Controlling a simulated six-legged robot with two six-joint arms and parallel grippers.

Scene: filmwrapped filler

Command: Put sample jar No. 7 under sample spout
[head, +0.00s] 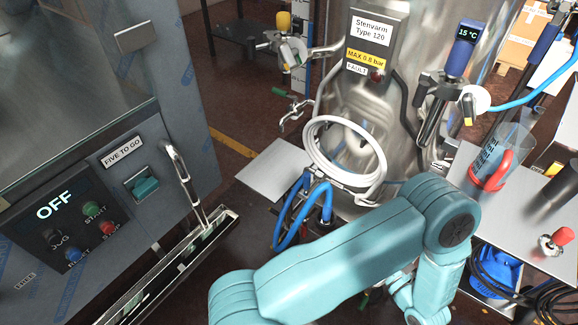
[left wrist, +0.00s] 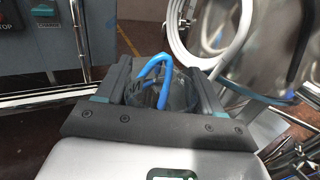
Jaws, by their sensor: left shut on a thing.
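My left gripper (left wrist: 160,88) is shut on a clear, dark-looking rounded glass thing (left wrist: 150,94), which looks like a jar. No number shows on it, so I cannot tell whether it is No. 7. In the head view my teal arm crosses the bottom centre, and its gripper is hidden behind or below it. A small metal tap with a green handle (head: 292,112) sticks out from the steel tank (head: 350,120). It may be the sample spout, but no label on it can be read. My right gripper is not in view.
A white hose coil (head: 345,124) and blue hoses (head: 291,228) hang at the tank's front. A side table (head: 520,220) at the right holds a clear jug with red handle (head: 492,170). A control panel (head: 80,225) reading OFF stands left. A blue container (head: 497,268) is below.

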